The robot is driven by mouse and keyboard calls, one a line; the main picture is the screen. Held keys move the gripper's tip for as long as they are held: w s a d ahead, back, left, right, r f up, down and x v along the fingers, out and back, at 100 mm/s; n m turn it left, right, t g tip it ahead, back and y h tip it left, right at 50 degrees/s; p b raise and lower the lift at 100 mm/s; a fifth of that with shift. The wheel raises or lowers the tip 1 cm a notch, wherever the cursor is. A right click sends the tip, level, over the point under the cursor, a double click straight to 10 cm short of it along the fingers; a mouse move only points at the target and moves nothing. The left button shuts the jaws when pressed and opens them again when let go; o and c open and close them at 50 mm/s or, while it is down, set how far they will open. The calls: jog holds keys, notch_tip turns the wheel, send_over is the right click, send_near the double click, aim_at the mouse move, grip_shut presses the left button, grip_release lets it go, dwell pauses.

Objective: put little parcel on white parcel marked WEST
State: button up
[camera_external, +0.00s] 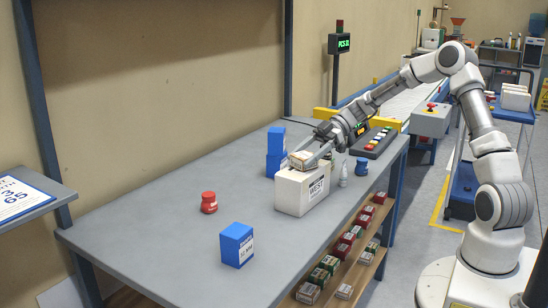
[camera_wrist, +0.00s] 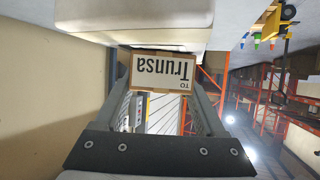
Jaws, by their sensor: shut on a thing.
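The white parcel marked WEST (camera_external: 293,195) stands upright on the grey table. The little parcel (camera_external: 299,161), tan with a white label, is at the top of the white parcel, over its upper left part. My gripper (camera_external: 312,155) is shut on the little parcel. In the wrist view the little parcel (camera_wrist: 162,76) sits between my fingers, its label reading "TO Trunsa" upside down. The white parcel (camera_wrist: 135,22) fills the top of that view, right against the little parcel. I cannot tell whether the two touch or a small gap remains.
Blue boxes (camera_external: 275,163) stand stacked behind the white parcel. A red jar (camera_external: 209,203) and another blue box (camera_external: 237,245) stand in front and left. A small clear bottle (camera_external: 343,175) and a blue jar (camera_external: 362,167) are to the right. The table's left part is clear.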

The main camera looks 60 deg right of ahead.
jog(key=shift+f, duration=0.2)
jog(key=o, duration=1.4)
jog(key=shift+r, duration=0.1)
jog(key=shift+r, duration=0.15)
jog(key=shift+s+d+r+p, duration=0.1)
jog(key=shift+d+r+p, duration=0.1)
jog(key=shift+d+p, duration=0.1)
jog(key=p+v, duration=0.1)
jog(key=v, duration=1)
jog(key=shift+s+d, duration=0.15)
